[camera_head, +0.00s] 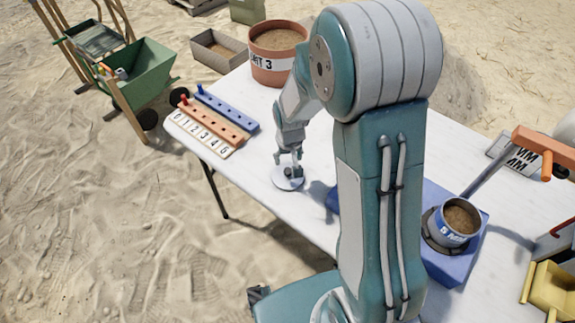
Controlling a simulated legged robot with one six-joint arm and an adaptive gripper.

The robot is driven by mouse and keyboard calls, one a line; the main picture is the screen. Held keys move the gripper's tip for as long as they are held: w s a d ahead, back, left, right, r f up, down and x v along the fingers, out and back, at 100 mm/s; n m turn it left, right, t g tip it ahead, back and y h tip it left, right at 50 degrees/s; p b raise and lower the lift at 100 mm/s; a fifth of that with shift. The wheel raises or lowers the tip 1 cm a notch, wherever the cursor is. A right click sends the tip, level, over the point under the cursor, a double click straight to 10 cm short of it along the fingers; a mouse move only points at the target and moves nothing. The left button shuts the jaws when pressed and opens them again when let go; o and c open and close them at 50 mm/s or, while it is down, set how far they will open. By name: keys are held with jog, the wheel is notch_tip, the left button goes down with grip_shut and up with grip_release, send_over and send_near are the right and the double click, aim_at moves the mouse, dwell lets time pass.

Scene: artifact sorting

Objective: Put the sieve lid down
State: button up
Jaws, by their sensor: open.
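The sieve lid (287,182) is a pale grey-white disc with a dark knob at its centre. It appears to lie flat on the white table (262,215), near the table's left front edge. My gripper (289,168) points down right over the lid, with its fingers around or close beside the knob. The fingers are small in the picture, and I cannot tell whether they touch the knob. My gripper is open. My arm hides the middle of the table to the right of the lid.
A numbered peg board (212,125) lies left of the lid, and a terracotta bucket (275,68) stands behind. A sieve cup (459,220) of sand stands on a blue base (447,268) at right. A green wheelbarrow (140,78) stands off the table. Table around the lid is clear.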

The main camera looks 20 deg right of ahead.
jog(key=s+r+t, duration=0.1)
jog(key=s+r, duration=0.3)
jog(key=r, duration=0.5)
jog(key=s+r+t, duration=0.1)
jog(key=s+r, duration=0.4)
jog(key=r, duration=0.5)
jog(key=s+r+t, duration=0.1)
jog(key=s+r, duration=0.2)
jog(key=s, duration=0.2)
jog(key=s+d+r+t, duration=0.1)
jog(key=s+r, duration=0.2)
jog(key=s, duration=0.3)
